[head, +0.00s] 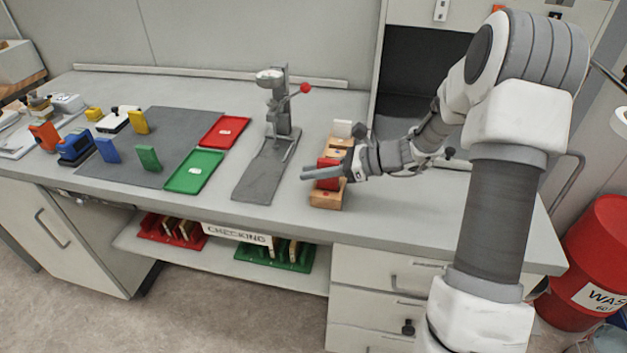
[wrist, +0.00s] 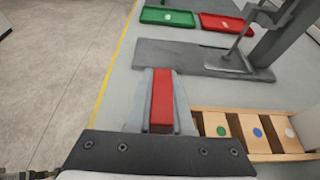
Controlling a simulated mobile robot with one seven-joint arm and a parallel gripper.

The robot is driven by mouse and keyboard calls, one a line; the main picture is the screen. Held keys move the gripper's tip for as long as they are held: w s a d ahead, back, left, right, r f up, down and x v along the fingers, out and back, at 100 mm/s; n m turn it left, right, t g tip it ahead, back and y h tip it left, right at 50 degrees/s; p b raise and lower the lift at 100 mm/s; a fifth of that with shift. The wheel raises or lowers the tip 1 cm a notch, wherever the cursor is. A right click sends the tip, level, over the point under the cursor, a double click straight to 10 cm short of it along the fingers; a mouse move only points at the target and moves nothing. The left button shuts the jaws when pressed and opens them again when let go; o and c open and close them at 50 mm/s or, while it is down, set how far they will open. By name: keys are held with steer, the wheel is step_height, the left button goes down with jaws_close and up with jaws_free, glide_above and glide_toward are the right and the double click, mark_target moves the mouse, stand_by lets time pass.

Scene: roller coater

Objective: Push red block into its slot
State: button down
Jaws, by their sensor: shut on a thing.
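A red block (head: 327,175) is held between the two fingers of my gripper (head: 322,172). In the wrist view the block (wrist: 162,100) lies lengthwise between the grey finger pads of my gripper (wrist: 163,100), which is shut on it. In the head view the block is over the near end of a wooden slotted rack (head: 328,202). The rack (wrist: 265,157) shows at lower right in the wrist view, with green, blue and white dots in its bays. The near bay is partly hidden by the gripper; I cannot tell whether the block touches it.
A white block (head: 342,128) is at the rack's far end. A grey press stand (head: 262,170) with a red-knobbed lever is left of the rack. Green (head: 194,171) and red (head: 224,131) trays lie farther left, with loose coloured blocks on a grey mat (head: 170,130). Bench right of the rack is clear.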

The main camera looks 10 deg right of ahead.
steer(key=shift+f, duration=1.35)
steer(key=shift+f, duration=0.15)
steer(key=c, duration=0.8)
jaws_free()
steer(key=shift+r, duration=0.25)
steer(key=v, duration=1.2)
steer(key=shift+f+p, duration=0.1)
steer(key=shift+p, duration=0.3)
